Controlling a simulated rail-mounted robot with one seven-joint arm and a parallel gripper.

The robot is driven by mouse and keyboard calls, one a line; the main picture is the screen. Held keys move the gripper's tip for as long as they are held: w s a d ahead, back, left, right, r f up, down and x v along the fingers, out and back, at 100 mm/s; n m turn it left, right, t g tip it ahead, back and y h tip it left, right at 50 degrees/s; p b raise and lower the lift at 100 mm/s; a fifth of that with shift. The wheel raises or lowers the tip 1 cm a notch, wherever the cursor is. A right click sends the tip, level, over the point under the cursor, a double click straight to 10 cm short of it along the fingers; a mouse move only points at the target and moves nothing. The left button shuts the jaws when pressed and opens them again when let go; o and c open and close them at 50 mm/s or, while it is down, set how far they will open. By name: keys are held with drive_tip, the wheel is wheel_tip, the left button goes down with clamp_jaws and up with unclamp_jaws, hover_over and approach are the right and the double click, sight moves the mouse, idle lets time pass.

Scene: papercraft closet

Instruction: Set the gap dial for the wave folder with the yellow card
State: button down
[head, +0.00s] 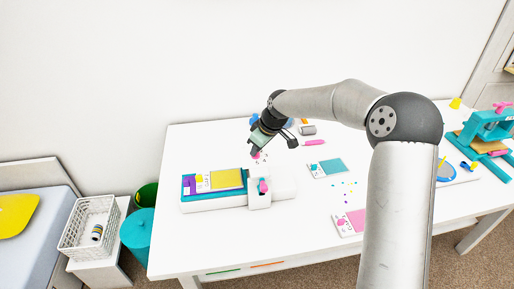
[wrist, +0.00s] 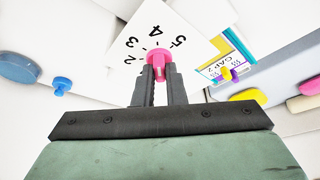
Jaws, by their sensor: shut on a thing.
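The gap dial is a white plate (wrist: 178,22) with black numbers 2 to 5 showing in the wrist view. Its pink knob (wrist: 159,66) stands between my gripper's fingertips (wrist: 160,75), which are shut on it. In the head view my gripper (head: 257,150) is at the back of the table, behind the white machine (head: 283,187), with a bit of pink under it. The yellow card (head: 227,179) lies on the teal bed at the machine's left. Its printed label (wrist: 211,70) seems to read "GAP 2". I cannot tell exactly which number the knob marks.
A pink part (head: 263,186) sits on the machine. A teal card (head: 329,167) and a pink card (head: 352,221) lie to the right. A teal press (head: 487,132) stands at the far right. A white basket (head: 90,226) is left of the table. The front middle of the table is clear.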

idle(0.3)
drive_tip(key=c, duration=1.5)
unclamp_jaws()
drive_tip(key=shift+r, duration=0.15)
drive_tip(key=b+v, duration=0.2)
drive_tip(key=v, duration=1.5)
drive_tip(key=shift+r, duration=0.1)
